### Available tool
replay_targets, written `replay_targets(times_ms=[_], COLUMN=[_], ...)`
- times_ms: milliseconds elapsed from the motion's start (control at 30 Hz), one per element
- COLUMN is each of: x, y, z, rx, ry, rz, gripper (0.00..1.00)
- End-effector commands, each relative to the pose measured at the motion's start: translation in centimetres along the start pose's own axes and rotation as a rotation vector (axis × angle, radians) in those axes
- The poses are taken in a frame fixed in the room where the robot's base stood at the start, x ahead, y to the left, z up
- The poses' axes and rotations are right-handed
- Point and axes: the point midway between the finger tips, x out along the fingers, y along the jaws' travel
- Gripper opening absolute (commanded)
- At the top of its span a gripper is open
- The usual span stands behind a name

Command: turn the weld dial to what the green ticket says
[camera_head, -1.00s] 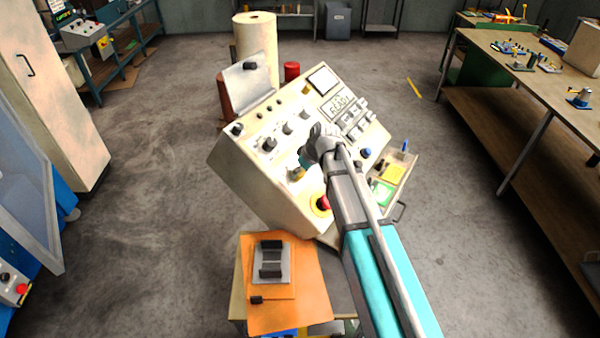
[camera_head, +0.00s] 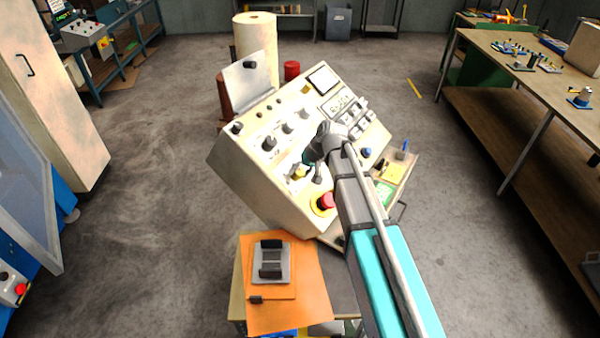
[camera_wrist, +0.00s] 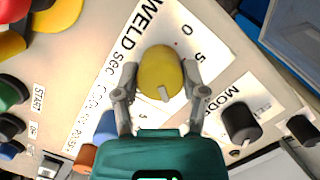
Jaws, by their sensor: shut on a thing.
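The weld dial (camera_wrist: 158,70) is a round yellow knob with a pale pointer mark, beside the printed words "WELD sec". The mark points toward the bottom of the wrist view; a "0" and a "5" show to the dial's upper right. My gripper (camera_wrist: 160,88) has one finger on each side of the knob and is shut on it. In the head view my gripper (camera_head: 308,162) is at the sloping panel, by the yellow dial (camera_head: 298,172). The green ticket (camera_head: 384,192) lies on the shelf at the console's right; its writing is too small to read.
A black MODE knob (camera_wrist: 239,121) stands right of the dial. A red stop button (camera_head: 326,201) on a yellow base is close below the gripper. The beige console (camera_head: 250,185) carries more knobs and switches. An orange board (camera_head: 290,312) lies in front.

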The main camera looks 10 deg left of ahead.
Motion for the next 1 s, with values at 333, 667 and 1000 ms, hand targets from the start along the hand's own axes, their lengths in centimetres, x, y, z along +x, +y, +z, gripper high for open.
replay_targets(times_ms=[333, 667, 1000], x=[0.02, -0.01, -0.01], y=[0.00, -0.01, -0.01], z=[0.11, 0.12, 0.08], rx=[0.145, 0.160, 0.159], ry=[-0.003, -0.003, -0.002], rz=[-0.029, -0.032, -0.032], gripper=[0.07, 0.07, 0.89])
